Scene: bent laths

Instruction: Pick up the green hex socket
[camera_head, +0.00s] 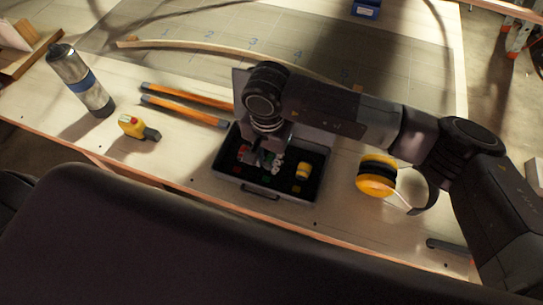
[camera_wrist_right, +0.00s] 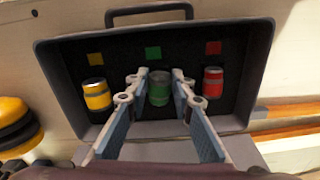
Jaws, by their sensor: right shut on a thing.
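The green hex socket (camera_wrist_right: 159,90) stands in the middle of the dark-lined case (camera_wrist_right: 262,50), between the two fingers of my right gripper (camera_wrist_right: 158,78). The fingers are closed on it from both sides. In the head view my right gripper (camera_head: 262,158) reaches down into the case (camera_head: 225,184) and mostly hides the socket. I cannot tell whether the socket is clear of the case floor. My left gripper is not in view.
A yellow socket (camera_wrist_right: 97,93) and a red socket (camera_wrist_right: 213,82) stand on either side. Coloured squares mark the case lining. Orange-black bars (camera_head: 190,97), a yellow tape measure (camera_head: 135,127), a metal flask (camera_head: 82,82) and a yellow-black reel (camera_head: 372,174) surround the case.

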